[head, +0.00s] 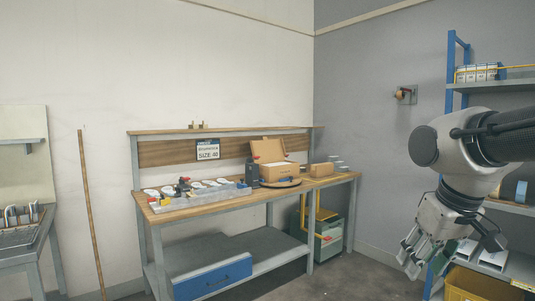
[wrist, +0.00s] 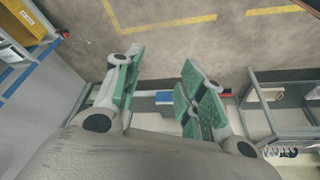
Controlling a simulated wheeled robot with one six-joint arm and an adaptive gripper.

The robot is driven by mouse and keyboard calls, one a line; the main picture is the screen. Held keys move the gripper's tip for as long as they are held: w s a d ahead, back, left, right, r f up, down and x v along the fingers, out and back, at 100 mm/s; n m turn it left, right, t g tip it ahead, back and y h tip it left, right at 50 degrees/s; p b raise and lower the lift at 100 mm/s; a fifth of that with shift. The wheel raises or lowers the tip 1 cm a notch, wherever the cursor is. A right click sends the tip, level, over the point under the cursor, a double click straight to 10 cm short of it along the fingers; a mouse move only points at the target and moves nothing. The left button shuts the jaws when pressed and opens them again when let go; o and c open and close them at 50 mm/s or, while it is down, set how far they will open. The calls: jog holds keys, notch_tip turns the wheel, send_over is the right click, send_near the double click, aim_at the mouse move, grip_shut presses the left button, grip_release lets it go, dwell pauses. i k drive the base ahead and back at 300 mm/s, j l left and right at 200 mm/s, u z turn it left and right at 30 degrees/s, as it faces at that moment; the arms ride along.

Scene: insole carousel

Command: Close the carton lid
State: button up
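The brown carton (head: 282,171) stands on the workbench toward its right part, on or beside a dark round disc (head: 284,183). Its lid (head: 266,149) is raised at the back, so the carton is open. Something red shows at the lid's left edge; its details are too small to tell. My gripper (head: 424,257) hangs at the right, well away from the carton and in front of the shelf rack. In the wrist view my gripper (wrist: 160,85) has its green-padded fingers spread apart with nothing between them. The carton is not clear in that view.
The workbench (head: 200,208) carries clear trays with white insoles (head: 205,187) left of the carton and a smaller brown box (head: 321,169) to its right. A "SIZE 40" sign (head: 207,149) stands behind. A blue shelf rack (head: 450,75) and yellow bin (head: 475,285) are near my arm.

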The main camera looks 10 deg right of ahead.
aim_at(273, 149)
jog(key=i+l+z, duration=0.25)
jog(key=i, duration=0.3)
jog(key=i+z, duration=0.25)
jog(key=i, duration=0.3)
jog(key=i+l, duration=0.1)
jog(key=i, duration=0.5)
jog(key=i+l, duration=0.1)
jog(key=i, duration=1.05)
jog(key=l+u, duration=0.05)
